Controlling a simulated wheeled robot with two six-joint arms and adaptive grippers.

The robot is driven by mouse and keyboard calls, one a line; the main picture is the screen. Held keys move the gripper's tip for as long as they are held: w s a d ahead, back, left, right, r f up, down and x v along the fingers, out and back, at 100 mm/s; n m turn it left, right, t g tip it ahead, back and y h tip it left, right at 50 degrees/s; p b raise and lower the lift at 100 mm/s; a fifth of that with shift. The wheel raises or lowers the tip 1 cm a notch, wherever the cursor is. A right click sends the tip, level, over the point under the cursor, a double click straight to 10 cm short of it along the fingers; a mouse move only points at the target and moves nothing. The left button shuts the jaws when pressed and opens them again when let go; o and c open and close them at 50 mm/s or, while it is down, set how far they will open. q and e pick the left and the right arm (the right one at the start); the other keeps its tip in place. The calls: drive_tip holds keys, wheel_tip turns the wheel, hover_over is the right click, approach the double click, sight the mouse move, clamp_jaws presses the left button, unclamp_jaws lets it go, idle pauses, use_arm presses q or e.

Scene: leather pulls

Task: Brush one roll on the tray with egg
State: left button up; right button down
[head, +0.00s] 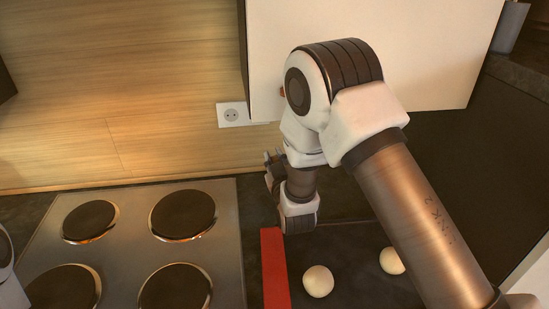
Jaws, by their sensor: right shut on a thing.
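Two pale round rolls show at the bottom right: one roll (318,281) is whole in view, and the other roll (391,261) is partly covered by my right arm. They rest on a dark surface (345,240), which seems to be the tray. My right gripper (273,168) is beyond and above the rolls, near the wall, with its dark fingers partly behind its own wrist. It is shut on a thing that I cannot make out. No brush or egg can be clearly seen. My left gripper is out of view.
A hob (135,245) with several round dark plates fills the lower left. A long red object (274,268) lies between the hob and the rolls. A wall socket (232,115) is on the wooden wall, and a white panel (440,60) hangs behind my right arm.

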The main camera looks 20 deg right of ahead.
drive_tip(key=shift+r+p, duration=2)
drive_tip(key=shift+r, duration=1.5)
